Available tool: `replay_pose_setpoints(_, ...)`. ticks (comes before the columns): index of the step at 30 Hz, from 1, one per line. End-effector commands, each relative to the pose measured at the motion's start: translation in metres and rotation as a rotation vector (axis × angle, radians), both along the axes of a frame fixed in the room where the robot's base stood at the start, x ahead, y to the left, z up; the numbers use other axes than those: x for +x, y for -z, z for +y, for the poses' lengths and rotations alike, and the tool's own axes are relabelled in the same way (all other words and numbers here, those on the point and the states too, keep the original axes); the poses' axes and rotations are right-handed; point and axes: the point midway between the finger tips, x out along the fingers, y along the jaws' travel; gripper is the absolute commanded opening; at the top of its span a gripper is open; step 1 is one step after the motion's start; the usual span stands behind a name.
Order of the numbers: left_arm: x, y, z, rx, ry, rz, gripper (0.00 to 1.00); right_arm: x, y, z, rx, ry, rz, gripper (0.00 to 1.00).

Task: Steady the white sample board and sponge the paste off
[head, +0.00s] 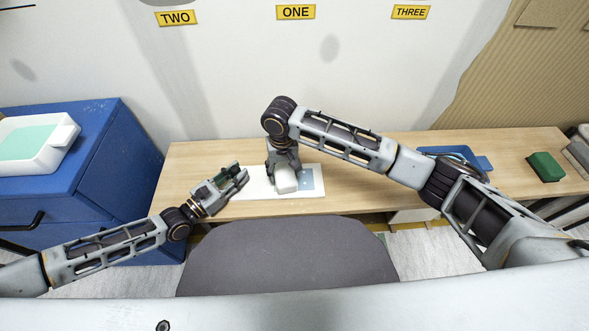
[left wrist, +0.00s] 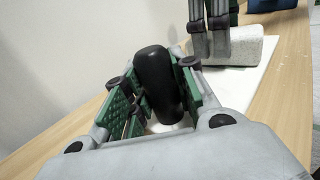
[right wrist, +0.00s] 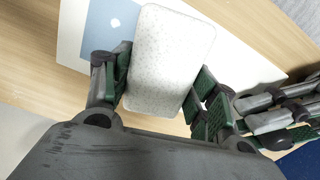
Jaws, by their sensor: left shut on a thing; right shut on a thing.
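The white sample board (head: 256,187) lies flat on the wooden table, with a blue-grey patch (head: 308,181) at its right end. My right gripper (head: 285,166) is shut on a white speckled sponge (right wrist: 168,60), low over the board beside the patch; whether the sponge touches the board is unclear. My left gripper (head: 237,175) is shut on an upright black knob (left wrist: 157,80) at the board's left end. The knob's lower part is partly hidden by the fingers.
A blue tray (head: 478,160) and a green block (head: 545,167) are on the right of the table (head: 390,199). A grey chair (head: 288,255) stands in front. A blue cabinet (head: 105,150) with a white tub (head: 62,150) stands left. The far-left tabletop is clear.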

Motion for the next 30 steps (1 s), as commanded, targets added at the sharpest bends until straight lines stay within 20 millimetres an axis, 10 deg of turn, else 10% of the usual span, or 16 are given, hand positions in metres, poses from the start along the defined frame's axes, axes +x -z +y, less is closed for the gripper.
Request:
replay_pose_setpoints(9,-0.002,0.004,0.001,0.005,0.0,0.008,0.0,-0.001,0.001,0.034,0.002,-0.001,0.001,0.29)
replay_pose_setpoints(30,-0.001,0.004,0.001,0.006,0.0,0.007,0.0,0.0,-0.082,0.032,0.001,-0.001,0.0,0.29)
